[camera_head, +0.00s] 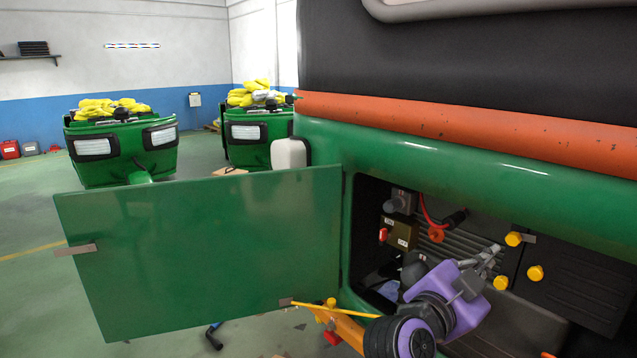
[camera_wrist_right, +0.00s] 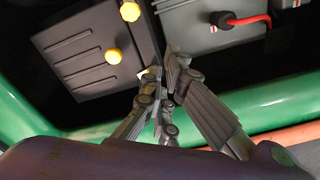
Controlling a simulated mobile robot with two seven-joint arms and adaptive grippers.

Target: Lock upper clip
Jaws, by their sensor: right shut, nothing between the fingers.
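A black box (camera_head: 585,285) with yellow knobs sits in the open compartment. One yellow knob (camera_head: 513,239) at its upper left edge has a small grey tab beside it, which looks like the upper clip (camera_head: 529,239). My right gripper (camera_head: 493,252) is shut and empty, with its fingertips just left of this knob. In the right wrist view the fingertips (camera_wrist_right: 166,68) are close to the box's edge and partly hide a small yellow and pale piece (camera_wrist_right: 149,74). Whether they touch it, I cannot tell. My left gripper is not in view.
The green door (camera_head: 200,250) stands open on the left. The compartment also holds a grey ribbed unit (camera_head: 465,245) with a red cable (camera_head: 428,212). The green body edge (camera_head: 480,175) runs above the opening. Other green vehicles (camera_head: 120,150) stand far behind.

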